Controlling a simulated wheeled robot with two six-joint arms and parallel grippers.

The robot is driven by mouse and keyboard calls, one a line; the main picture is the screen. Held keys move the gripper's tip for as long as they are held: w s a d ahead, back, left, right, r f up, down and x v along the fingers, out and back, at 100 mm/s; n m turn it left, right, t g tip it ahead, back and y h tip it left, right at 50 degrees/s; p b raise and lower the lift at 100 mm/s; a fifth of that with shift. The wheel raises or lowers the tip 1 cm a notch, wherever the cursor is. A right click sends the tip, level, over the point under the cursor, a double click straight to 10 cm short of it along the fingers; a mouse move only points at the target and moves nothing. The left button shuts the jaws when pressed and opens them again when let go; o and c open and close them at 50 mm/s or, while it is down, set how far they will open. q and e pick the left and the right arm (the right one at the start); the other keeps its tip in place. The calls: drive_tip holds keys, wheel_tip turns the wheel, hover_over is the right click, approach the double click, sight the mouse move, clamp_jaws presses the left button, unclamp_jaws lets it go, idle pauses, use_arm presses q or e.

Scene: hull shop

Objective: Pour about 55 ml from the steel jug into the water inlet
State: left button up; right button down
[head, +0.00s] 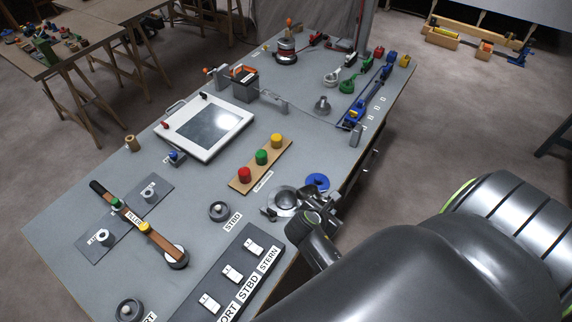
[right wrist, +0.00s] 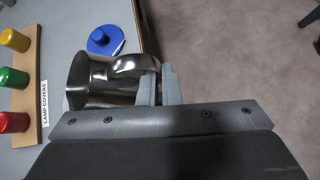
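The steel jug (head: 284,198) is at the panel's right edge in the head view, and its shiny side shows in the right wrist view (right wrist: 92,82). My right gripper (head: 314,205) is at the jug's handle; its fingers (right wrist: 158,84) look closed on the handle. I cannot tell whether the jug's base touches the panel. A blue round piece with a knob (head: 317,181) lies just beyond the jug, and also shows in the right wrist view (right wrist: 104,40). No label marks the water inlet; I cannot tell which fitting it is. My left gripper is out of view.
Red, green and yellow lamp covers (head: 261,157) stand on a wooden strip left of the jug. A switch panel (head: 232,272) is nearer. A white-framed hatch (head: 205,127) lies farther left. A grey round fitting (head: 322,104) stands farther back.

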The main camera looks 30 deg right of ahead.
sight(319, 198)
drive_tip(key=shift+w+a+r+n+g+h, duration=0.2)
drive_tip(key=shift+w+n+g, duration=0.1)
drive_tip(key=shift+w+g, duration=0.25)
drive_tip(key=shift+w+a+r+n+g+h, duration=0.15)
drive_tip(key=shift+w+n+g, duration=0.2)
drive_tip(key=shift+w, duration=0.25)
drive_tip(key=shift+w+a+r+n+g, duration=0.15)
drive_tip(key=shift+w+r+n+g, duration=0.25)
drive_tip(key=shift+r+g, duration=0.35)
drive_tip(key=shift+w+a+n+g+h, duration=0.2)
drive_tip(key=shift+w+n+g+h, duration=0.2)
drive_tip(key=shift+w+g, duration=0.15)
drive_tip(key=shift+w+a+n+g+h, duration=0.15)
drive_tip(key=shift+w+n+g+h, duration=0.1)
drive_tip(key=shift+w+g+h, duration=0.2)
drive_tip(key=shift+w, duration=0.15)
drive_tip(key=shift+w+a+f+n+g+h+b, duration=0.1)
drive_tip(key=shift+w+a+n+g+h+b, duration=0.15)
drive_tip(key=shift+w, duration=0.5)
drive_tip(key=shift+w+a+f+n+g+h+b, duration=0.15)
drive_tip(key=shift+w+a+n+g, duration=0.15)
drive_tip(key=shift+w, duration=0.4)
drive_tip(key=shift+s+d, duration=0.1)
drive_tip(key=shift+s, duration=0.05)
drive_tip(key=shift+w+a+f+n+g+b, duration=0.15)
drive_tip(key=shift+w+n+g+b, duration=0.1)
drive_tip(key=shift+w+b, duration=0.1)
drive_tip(key=shift+w+a+f+n+g+b, duration=0.1)
drive_tip(key=shift+w+n+g+b, duration=0.15)
drive_tip(key=shift+w+b, duration=0.1)
